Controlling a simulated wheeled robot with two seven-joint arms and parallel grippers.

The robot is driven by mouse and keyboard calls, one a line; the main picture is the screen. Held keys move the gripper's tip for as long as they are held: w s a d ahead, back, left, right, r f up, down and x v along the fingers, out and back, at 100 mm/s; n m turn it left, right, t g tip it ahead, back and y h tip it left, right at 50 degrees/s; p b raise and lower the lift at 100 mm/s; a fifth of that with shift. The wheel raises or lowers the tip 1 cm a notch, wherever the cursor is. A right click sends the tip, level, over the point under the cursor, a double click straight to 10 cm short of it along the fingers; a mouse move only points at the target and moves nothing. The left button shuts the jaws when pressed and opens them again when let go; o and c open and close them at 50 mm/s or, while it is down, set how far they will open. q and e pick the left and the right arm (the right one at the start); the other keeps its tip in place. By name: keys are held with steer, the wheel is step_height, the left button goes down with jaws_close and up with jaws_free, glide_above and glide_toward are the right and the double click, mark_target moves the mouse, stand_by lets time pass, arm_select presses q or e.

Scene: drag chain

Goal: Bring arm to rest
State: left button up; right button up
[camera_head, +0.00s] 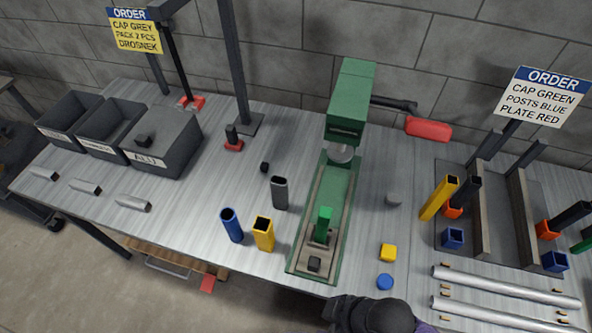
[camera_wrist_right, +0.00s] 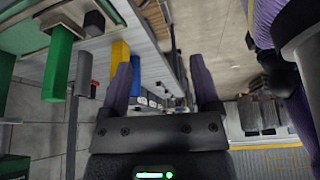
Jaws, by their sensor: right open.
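My right gripper (camera_wrist_right: 165,82) is open in the right wrist view, with nothing between its two purple fingers. In the head view, a dark part of my right arm (camera_head: 375,314) shows at the bottom edge, in front of the bench (camera_head: 190,225); its fingers cannot be made out there. A green post (camera_head: 324,222) stands upright in the base of the green press (camera_head: 352,105); it also shows in the right wrist view (camera_wrist_right: 58,65). A grey post (camera_head: 280,193), a blue post (camera_head: 231,225) and a yellow post (camera_head: 264,234) stand left of the press. My left gripper is not in view.
Dark bins (camera_head: 165,140) stand at the left, with several grey cylinders before them. A rack (camera_head: 478,215) with coloured posts stands at the right, behind two pale rails (camera_head: 500,287).

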steer(key=w+d+r+m+t+h, duration=0.2)
steer(key=d+r+m+h, duration=0.2)
steer(key=d+r+m, duration=0.55)
steer(key=s+f+m+g+b, duration=0.3)
steer(key=f+b, duration=0.8)
steer(key=f, duration=1.9)
arm_select(q)
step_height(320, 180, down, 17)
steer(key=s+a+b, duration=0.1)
steer(key=b, duration=0.5)
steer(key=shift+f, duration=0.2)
arm_select(e)
steer(key=s+d+f+n, duration=0.2)
steer(key=s+f, duration=1.1)
steer(key=f, duration=0.3)
steer(key=shift+s+h, duration=0.3)
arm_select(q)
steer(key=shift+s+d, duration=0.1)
